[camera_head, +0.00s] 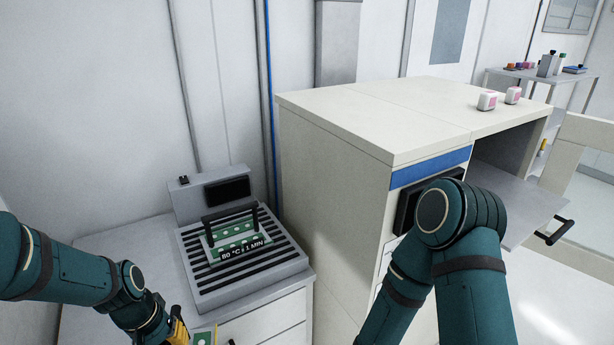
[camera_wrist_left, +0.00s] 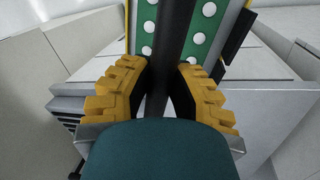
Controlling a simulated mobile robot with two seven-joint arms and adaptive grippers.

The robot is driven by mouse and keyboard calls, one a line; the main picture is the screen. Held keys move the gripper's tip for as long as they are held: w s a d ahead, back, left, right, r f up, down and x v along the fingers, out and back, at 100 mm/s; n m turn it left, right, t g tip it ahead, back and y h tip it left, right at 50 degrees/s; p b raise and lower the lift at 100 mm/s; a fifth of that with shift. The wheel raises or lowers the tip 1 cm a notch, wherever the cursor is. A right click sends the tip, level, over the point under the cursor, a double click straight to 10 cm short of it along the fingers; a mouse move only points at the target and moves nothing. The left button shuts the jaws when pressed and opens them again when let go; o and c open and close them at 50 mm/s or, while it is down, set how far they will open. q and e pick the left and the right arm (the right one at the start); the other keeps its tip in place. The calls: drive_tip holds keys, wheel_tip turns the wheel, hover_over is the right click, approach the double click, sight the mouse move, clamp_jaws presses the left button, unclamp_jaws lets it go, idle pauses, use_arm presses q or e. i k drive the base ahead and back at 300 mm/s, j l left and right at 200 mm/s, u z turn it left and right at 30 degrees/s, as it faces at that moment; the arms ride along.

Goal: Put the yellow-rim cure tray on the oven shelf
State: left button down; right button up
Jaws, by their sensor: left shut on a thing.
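My left gripper (camera_head: 180,330) is at the bottom of the head view, beside the bench front. In the left wrist view its yellow fingers (camera_wrist_left: 158,95) are shut on the black handle (camera_wrist_left: 168,50) of a tray with a green, white-dotted board (camera_wrist_left: 205,20). A pale yellowish rim shows along that board, and a small part of this tray (camera_head: 204,337) shows at the bottom of the head view. The oven (camera_head: 345,150) is the cream cabinet with a blue stripe. Its grey shelf (camera_head: 510,205) shows in the open front at right. My right gripper is out of view.
Two small white-pink items (camera_head: 487,101) stand on the oven top. The cream-framed oven door (camera_head: 588,130) stands open at right.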

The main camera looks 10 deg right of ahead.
sight(514, 201)
drive_tip(key=z, duration=1)
drive_tip(key=i+l, duration=0.1)
drive_tip(key=l, duration=0.9)
drive_tip(key=i+l+z, duration=0.1)
drive_tip(key=l, duration=0.4)
drive_tip(key=i+l, duration=0.15)
drive_tip(key=l, duration=0.35)
